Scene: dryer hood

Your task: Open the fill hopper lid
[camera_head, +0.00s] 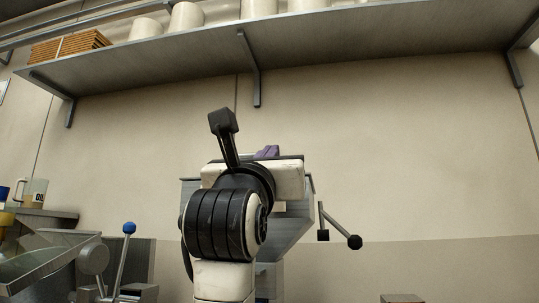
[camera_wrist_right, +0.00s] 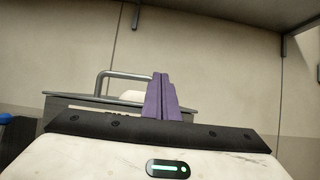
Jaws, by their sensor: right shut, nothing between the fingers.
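My right gripper (camera_head: 268,151) is in the middle of the head view, in front of a grey metal box that looks like the fill hopper (camera_head: 301,243). Its purple fingers (camera_wrist_right: 161,98) are shut together and empty in the right wrist view. Beyond them is a flat grey top edge that appears to be the lid (camera_wrist_right: 70,101), with a bar handle (camera_wrist_right: 101,82) standing on it. The fingers overlap the right part of the handle in the picture; I cannot tell whether they touch it. The lid looks closed. My arm hides most of the hopper in the head view. My left gripper is not in view.
A shelf (camera_head: 330,38) with white containers (camera_head: 187,17) runs across the top. A black-knobbed lever (camera_head: 354,242) sticks out right of the hopper. A blue-knobbed lever (camera_head: 129,228) and a metal chute (camera_head: 45,269) stand at lower left. The wall right is bare.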

